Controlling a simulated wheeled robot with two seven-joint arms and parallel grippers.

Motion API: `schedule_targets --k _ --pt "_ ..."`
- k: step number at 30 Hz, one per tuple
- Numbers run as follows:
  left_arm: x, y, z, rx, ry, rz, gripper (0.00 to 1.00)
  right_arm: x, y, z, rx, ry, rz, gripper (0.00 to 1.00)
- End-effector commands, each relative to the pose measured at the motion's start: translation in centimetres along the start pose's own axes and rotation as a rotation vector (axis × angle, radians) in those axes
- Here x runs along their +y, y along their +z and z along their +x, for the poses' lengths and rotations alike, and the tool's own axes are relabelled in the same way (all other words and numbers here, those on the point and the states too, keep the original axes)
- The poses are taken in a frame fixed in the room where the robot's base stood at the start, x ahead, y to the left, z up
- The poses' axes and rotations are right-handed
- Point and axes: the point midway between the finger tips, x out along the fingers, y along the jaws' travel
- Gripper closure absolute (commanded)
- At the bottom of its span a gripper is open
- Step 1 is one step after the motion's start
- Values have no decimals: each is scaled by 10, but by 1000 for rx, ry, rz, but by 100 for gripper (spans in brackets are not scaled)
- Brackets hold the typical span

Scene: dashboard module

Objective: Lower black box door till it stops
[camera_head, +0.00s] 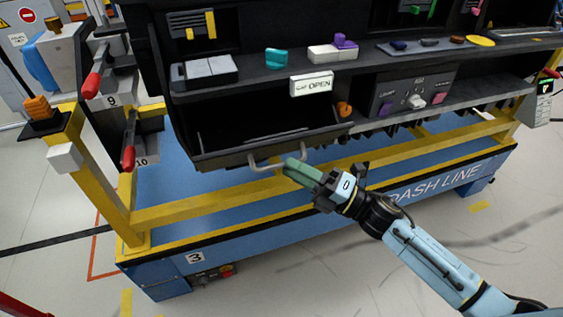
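The black box door (222,160) is the front panel of an open compartment low in the dashboard. It is tipped outward, and the dark inside shows above its front edge. A grey bar handle (262,166) is on its front. My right gripper (290,167) comes in from the lower right, with its green fingers at the right end of the handle. The fingers overlap the handle in this view, and I cannot tell whether they are closed around it. My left gripper is not in view.
A white "OPEN" sign (311,84) and an orange knob (344,108) sit above and beside the compartment. A yellow frame rail (190,212) runs below the door, over a blue base (165,262). Red-handled levers (92,84) stand at the left.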

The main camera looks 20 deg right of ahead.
Motion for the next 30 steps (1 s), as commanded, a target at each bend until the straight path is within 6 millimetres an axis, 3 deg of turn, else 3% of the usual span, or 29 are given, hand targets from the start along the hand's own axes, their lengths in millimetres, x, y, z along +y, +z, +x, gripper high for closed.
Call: schedule_targets --k 6,18,26,30 --pt "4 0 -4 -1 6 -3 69 0 0 30 0 2 -1 68" --pt "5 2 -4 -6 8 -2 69 0 0 38 -1 0 1 68" --pt "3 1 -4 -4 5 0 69 0 0 37 -1 0 1 100" --pt "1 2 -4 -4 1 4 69 1 0 37 0 1 0 100"
